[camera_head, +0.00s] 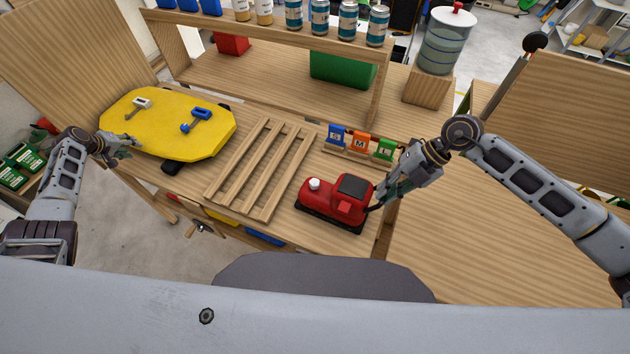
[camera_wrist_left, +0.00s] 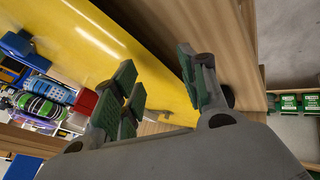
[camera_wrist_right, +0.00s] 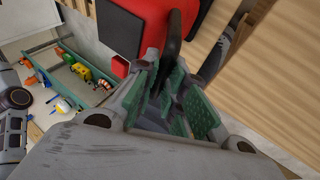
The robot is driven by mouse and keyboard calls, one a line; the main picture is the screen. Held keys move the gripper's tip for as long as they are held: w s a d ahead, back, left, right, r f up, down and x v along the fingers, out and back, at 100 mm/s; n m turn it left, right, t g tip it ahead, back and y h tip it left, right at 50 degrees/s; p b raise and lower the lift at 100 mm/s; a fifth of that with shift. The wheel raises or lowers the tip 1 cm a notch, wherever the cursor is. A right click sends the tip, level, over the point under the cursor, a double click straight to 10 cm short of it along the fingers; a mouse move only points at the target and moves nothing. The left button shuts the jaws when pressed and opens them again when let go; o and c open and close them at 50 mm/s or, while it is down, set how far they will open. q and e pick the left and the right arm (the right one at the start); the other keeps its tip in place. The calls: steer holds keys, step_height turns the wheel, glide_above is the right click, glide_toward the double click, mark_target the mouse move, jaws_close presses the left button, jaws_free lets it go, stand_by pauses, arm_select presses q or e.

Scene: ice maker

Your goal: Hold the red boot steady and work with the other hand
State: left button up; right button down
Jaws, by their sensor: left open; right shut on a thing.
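The red boot (camera_head: 340,198) is a red body on a black base, with a white knob and a black panel on top; it sits near the front edge of the wooden bench. My right gripper (camera_head: 380,195) is at its right end. In the right wrist view, the red boot (camera_wrist_right: 142,28) is beyond the green fingers, which are shut on its black curved handle (camera_wrist_right: 173,40); the exact contact is partly hidden. My left gripper (camera_head: 128,141) is open and empty at the left edge of the yellow board (camera_head: 165,140), which also shows in the left wrist view (camera_wrist_left: 95,35).
A white-headed tool (camera_head: 139,104) and a blue tool (camera_head: 196,119) lie on the board. A slatted wooden rack (camera_head: 262,165) lies beside the boot. Blue, orange and green tags (camera_head: 359,143) stand behind it. A shelf with several cans (camera_head: 270,30) spans the back. The right-hand table (camera_head: 480,250) is clear.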

arm_select(q)
steer(key=w+d+r+m+h, duration=0.1)
steer(key=w+d+r+m, duration=0.1)
steer(key=w+d+r, duration=0.35)
steer(key=w+d+r+m+h, duration=0.2)
steer(key=w+d, duration=0.1)
steer(key=d, duration=0.6)
steer(key=d+r+m+g+h, duration=0.1)
steer(key=d+m+g, duration=0.15)
steer(key=d, duration=0.85)
steer(key=d+r+m+g, duration=0.1)
steer(key=d+m, duration=0.2)
steer(key=d, duration=0.8)
step_height(320, 180, up, 2)
steer(key=r+m+g+y, duration=0.1)
steer(key=m+g+y, duration=0.25)
steer(key=m, duration=0.95)
glide_above(314, 182)
steer(key=shift+d+f, duration=0.1)
steer(key=shift+f, duration=0.15)
steer(key=shift+f, duration=0.1)
steer(key=shift+f, duration=3.9)
